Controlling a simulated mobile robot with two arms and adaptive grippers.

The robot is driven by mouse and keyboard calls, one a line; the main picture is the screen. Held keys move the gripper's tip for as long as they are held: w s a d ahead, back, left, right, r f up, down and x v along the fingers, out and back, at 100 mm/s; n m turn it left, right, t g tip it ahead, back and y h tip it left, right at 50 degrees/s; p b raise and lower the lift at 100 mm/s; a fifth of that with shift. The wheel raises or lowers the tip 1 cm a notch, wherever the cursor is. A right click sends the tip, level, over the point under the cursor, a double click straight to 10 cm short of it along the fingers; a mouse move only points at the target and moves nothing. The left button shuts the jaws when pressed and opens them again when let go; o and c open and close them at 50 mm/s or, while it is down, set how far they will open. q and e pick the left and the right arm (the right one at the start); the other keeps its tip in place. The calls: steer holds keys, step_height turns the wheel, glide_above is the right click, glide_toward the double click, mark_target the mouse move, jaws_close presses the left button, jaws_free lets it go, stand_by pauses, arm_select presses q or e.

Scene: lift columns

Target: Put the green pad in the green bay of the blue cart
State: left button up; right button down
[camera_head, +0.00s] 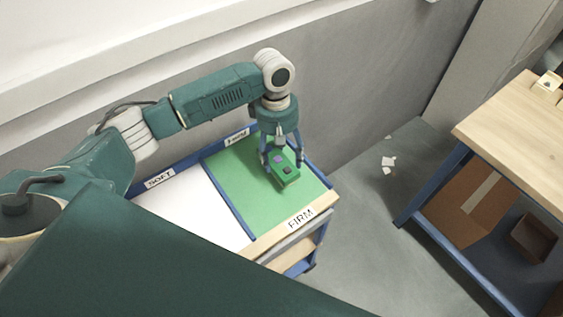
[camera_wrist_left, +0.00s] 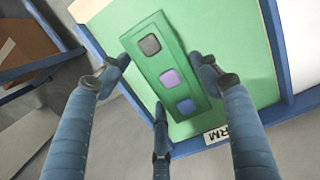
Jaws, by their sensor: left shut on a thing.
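The green pad (camera_head: 287,178) is a small green block with dark, purple and blue squares on its top. My left gripper (camera_head: 282,158) points down and is shut on it, with fingers on both sides. The pad is over the green bay (camera_head: 232,185) of the blue cart (camera_head: 247,230); whether it touches the bay floor I cannot tell. In the left wrist view the pad (camera_wrist_left: 187,92) lies between the fingers of my left gripper (camera_wrist_left: 160,75), with the green bay (camera_wrist_left: 235,35) behind it. My right gripper is not in view.
A white bay (camera_head: 185,212) with a SOFT label lies left of the green bay, past a blue divider. A FIRM label sits on the cart's front edge. A wooden table (camera_head: 515,120) with a blue frame stands at right. White scraps (camera_head: 388,164) lie on the floor between.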

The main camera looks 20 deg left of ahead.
mark_target(282, 165)
arm_select(q)
step_height(282, 165, down, 4)
steer(key=shift+r+p, duration=0.25)
steer(key=shift+p, duration=0.1)
steer(key=shift+f, duration=0.35)
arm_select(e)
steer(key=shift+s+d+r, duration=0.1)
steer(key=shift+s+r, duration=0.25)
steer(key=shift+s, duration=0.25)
arm_select(q)
steer(key=o, duration=1.5)
steer(key=shift+f, duration=0.15)
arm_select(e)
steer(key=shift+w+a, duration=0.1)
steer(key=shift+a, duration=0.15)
